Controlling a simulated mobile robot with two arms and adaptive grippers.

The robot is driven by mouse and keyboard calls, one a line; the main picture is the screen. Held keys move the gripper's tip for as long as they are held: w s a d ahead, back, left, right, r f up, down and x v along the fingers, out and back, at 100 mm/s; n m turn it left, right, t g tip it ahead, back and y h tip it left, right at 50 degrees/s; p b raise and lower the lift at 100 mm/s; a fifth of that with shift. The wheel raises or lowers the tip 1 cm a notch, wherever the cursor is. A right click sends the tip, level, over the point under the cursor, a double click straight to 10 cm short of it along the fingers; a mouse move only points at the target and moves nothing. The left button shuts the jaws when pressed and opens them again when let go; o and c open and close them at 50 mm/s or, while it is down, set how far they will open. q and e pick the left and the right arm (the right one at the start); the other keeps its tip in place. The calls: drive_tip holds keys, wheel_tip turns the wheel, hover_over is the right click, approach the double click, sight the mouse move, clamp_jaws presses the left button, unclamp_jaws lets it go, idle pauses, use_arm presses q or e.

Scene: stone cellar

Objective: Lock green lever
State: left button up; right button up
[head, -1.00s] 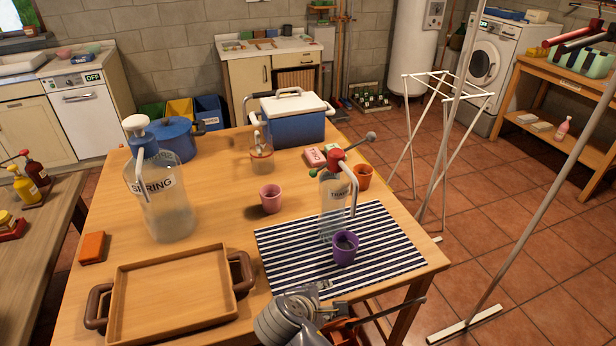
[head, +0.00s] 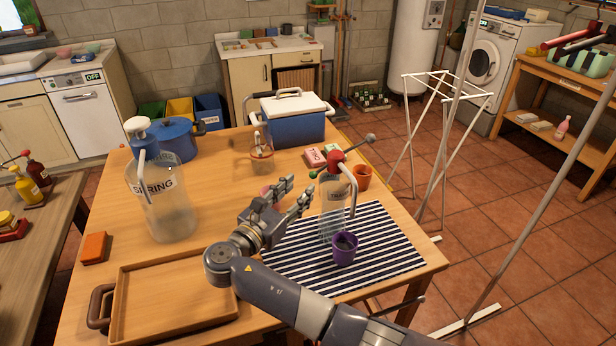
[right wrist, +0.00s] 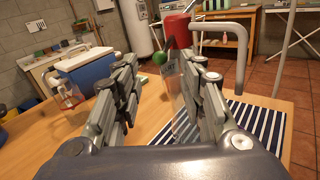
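A clear dispenser bottle (head: 333,215) stands on the striped mat, with a red top (head: 334,164), a pale curved spout and a small green lever (head: 314,174) pointing left. In the right wrist view the green lever (right wrist: 160,58) shows just beyond the fingers, beside the red top (right wrist: 178,30). My right gripper (head: 297,194) is open and empty, left of the bottle and slightly below the green lever. The right wrist view shows the two fingers (right wrist: 160,95) apart, with part of the bottle hidden behind the right finger. My left gripper is not in view.
A purple cup (head: 345,250) stands on the striped mat (head: 395,235) under the spout. An orange cup (head: 362,178) is behind the bottle. A pink cup (head: 265,190) is mostly hidden behind my gripper. A wooden tray (head: 125,300) and a large SPRING dispenser (head: 165,205) are left.

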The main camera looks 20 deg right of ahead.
sight(311, 177)
drive_tip(key=shift+p+x, duration=0.45)
drive_tip(key=shift+x, duration=2.35)
clamp_jaws()
